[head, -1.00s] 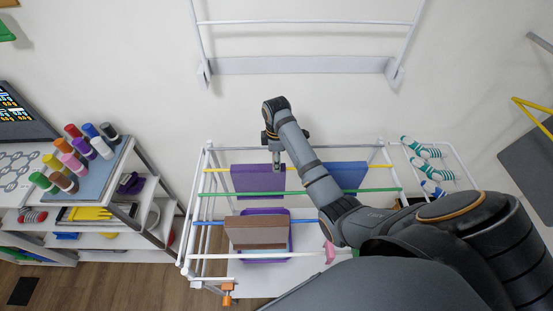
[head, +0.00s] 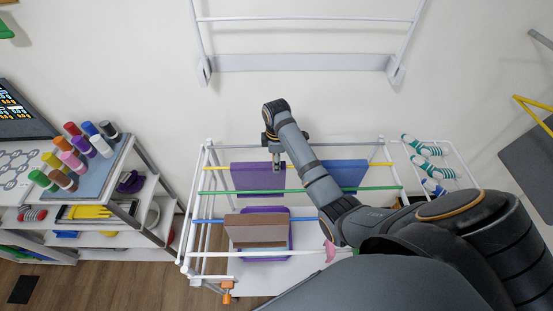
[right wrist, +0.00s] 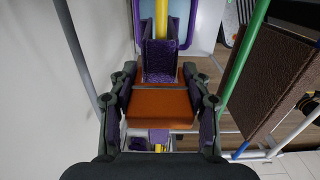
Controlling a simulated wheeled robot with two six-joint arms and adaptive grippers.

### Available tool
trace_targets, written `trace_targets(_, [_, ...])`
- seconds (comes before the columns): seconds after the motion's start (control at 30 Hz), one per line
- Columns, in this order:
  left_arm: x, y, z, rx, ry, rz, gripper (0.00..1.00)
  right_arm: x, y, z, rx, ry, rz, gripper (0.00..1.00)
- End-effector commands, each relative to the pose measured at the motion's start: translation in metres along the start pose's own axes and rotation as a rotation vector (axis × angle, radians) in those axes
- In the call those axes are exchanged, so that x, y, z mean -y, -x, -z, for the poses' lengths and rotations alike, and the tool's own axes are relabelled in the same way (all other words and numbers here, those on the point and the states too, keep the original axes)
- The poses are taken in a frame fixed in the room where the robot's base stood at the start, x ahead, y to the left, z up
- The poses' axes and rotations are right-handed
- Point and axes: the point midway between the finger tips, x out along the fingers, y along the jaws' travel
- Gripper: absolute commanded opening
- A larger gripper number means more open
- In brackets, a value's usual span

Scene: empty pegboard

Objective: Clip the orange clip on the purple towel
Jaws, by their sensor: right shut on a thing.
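The purple towel (head: 250,177) hangs over the yellow bar of the white rack. In the right wrist view, its folded top (right wrist: 160,65) wraps the yellow bar straight ahead of the fingers. My right gripper (right wrist: 160,108) is shut on the orange clip (right wrist: 160,104), which spans between its two fingers. In the head view, my right gripper (head: 274,150) is at the towel's right part, over the yellow bar; the clip there is hidden or too small to make out. The clip is close to the towel, but I cannot tell whether its jaws enclose it. My left gripper is out of view.
A blue towel (head: 345,174) hangs on the same bar to the right. A green bar (head: 235,192) runs in front, and a brown towel (head: 255,229) hangs nearer. Another orange clip (head: 228,290) sits at the rack's front left. A shelf with several coloured pegs stands left.

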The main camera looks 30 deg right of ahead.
Motion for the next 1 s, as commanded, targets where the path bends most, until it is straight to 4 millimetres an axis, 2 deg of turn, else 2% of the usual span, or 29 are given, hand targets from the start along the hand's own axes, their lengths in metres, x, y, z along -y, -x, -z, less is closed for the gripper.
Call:
trace_targets(0.97, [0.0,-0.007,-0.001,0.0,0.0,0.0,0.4,0.001,-0.025,0.0,0.001,0.0,0.002,0.13])
trace_targets(1.0, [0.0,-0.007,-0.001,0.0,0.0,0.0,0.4,0.001,-0.025,0.0,0.001,0.0,0.002,0.54])
